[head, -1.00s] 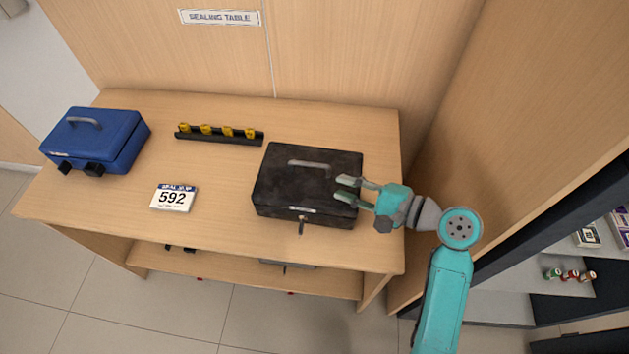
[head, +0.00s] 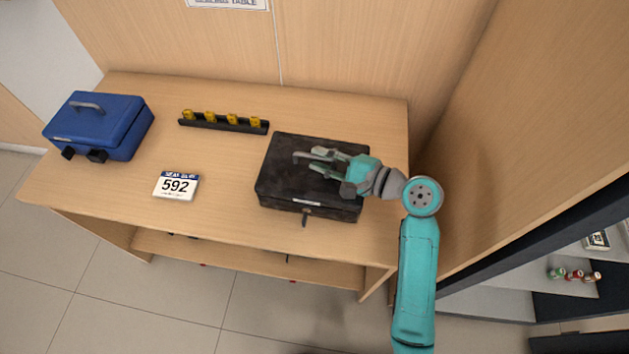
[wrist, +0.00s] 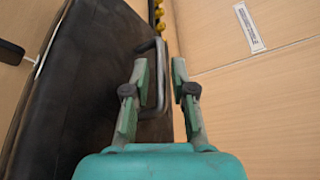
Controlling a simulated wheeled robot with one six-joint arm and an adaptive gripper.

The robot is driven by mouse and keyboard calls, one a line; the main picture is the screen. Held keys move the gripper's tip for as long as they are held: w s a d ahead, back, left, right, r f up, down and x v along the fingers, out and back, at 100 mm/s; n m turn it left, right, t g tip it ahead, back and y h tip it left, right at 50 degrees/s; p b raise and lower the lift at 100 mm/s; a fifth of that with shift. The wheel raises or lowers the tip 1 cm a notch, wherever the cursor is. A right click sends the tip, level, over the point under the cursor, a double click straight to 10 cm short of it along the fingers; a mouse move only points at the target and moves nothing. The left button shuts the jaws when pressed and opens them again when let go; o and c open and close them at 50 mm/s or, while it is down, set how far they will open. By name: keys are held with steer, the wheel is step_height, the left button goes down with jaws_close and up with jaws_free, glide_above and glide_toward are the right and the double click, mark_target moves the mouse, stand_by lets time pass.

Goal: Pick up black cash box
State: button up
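The black cash box (head: 283,178) lies on the right part of the wooden table, with a key in its front lock. It fills the left of the wrist view (wrist: 80,85). My gripper (head: 312,161) is over the box lid, coming from the right, and covers most of the handle in the head view. In the wrist view my gripper (wrist: 160,75) is open, with a gap between its fingers. I cannot tell whether a finger touches the handle.
A blue cash box (head: 98,128) stands at the table's left end. A seal card marked 592 (head: 177,186) lies in the middle. A black rack with yellow pieces (head: 223,122) is behind it. A wooden wall (head: 470,140) rises close on the right.

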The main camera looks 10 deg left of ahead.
steer(key=shift+x, duration=1.4)
steer(key=shift+c, duration=0.3)
jaws_close()
steer(key=shift+r, duration=0.1)
